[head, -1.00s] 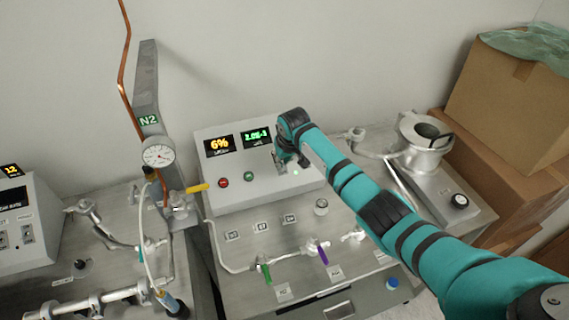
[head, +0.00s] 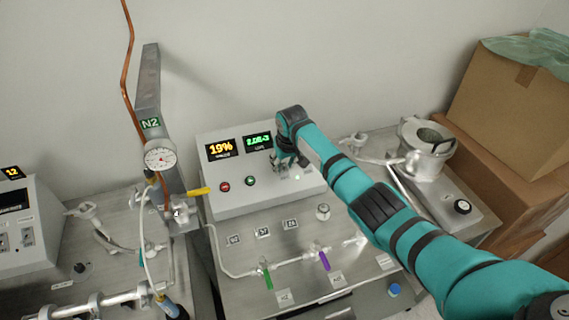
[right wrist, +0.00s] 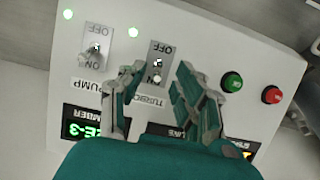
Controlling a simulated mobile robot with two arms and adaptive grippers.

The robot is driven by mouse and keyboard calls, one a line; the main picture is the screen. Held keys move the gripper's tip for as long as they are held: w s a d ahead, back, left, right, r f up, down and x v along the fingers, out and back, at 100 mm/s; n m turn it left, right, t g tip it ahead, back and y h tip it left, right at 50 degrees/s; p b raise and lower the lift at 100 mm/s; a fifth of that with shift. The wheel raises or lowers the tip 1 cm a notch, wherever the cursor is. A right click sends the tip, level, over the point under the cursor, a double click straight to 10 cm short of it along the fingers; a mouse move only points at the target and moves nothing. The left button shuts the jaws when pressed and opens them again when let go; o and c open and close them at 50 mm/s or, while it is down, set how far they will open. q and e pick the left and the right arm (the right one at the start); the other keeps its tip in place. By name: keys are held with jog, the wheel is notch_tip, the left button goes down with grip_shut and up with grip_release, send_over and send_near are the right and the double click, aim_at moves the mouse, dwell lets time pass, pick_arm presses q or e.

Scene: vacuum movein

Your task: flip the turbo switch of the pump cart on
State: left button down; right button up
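The pump cart's control box (head: 240,198) shows in the head view with two lit displays. My right gripper (head: 289,161) is at its front panel, hiding the switches there. In the right wrist view the panel is upside down. The turbo switch (right wrist: 157,66) sits between the two fingertips of my right gripper (right wrist: 158,68), which are apart. Its small lever seems tilted toward the lower end, away from the OFF mark. The pump switch (right wrist: 94,54) is beside it, lever toward ON. My left gripper is not in view.
Red (right wrist: 272,94) and green (right wrist: 232,82) buttons sit beside the switches. A yellow-handled valve (head: 199,191) and a gauge (head: 159,158) stand left of the box. Green (head: 267,278) and purple (head: 323,259) valve handles are in front. Cardboard boxes (head: 509,108) stand at right.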

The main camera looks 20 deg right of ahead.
jog(key=shift+d+r, duration=0.1)
jog(key=v, duration=1.2)
jog(key=shift+s, duration=0.1)
